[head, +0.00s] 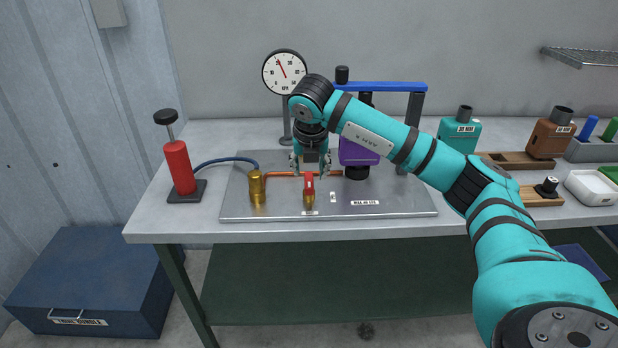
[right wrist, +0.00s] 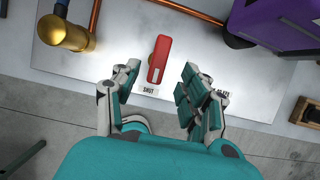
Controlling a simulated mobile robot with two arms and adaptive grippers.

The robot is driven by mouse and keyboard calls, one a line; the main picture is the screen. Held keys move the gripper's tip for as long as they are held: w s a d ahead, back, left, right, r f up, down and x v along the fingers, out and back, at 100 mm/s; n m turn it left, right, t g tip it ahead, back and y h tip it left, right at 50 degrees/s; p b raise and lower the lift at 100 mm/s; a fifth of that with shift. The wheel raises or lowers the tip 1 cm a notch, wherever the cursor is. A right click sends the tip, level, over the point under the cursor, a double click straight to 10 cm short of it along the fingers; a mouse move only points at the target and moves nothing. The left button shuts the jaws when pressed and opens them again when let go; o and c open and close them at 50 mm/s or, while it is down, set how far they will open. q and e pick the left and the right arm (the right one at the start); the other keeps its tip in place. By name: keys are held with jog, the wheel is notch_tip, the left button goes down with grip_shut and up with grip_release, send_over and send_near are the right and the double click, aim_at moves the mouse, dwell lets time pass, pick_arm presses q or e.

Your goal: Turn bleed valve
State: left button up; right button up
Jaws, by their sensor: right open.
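The bleed valve's red lever (head: 309,186) stands out above a brass body on the steel plate (head: 238,205). In the right wrist view the red lever (right wrist: 160,58) lies nearly in line with the fingers, its near end pointing to a "SHUT" label (right wrist: 149,90). My right gripper (head: 311,170) is open and points down over the valve. In the right wrist view its fingers (right wrist: 158,82) are spread on either side of the lever's near end, with gaps visible. I cannot tell whether the fingertips are down at lever height. My left gripper is out of view.
A brass fitting (head: 257,190) stands left of the valve, joined by a blue hose to a red hand pump (head: 178,165). A copper pipe (head: 280,174) runs behind. A purple block (head: 357,152) and a gauge (head: 285,72) stand close by. The plate's front is clear.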

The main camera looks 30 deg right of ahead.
aim_at(309, 180)
jog(key=x, duration=0.5)
jog(key=shift+w+f, duration=0.15)
jog(key=shift+f, duration=0.15)
grip_shut()
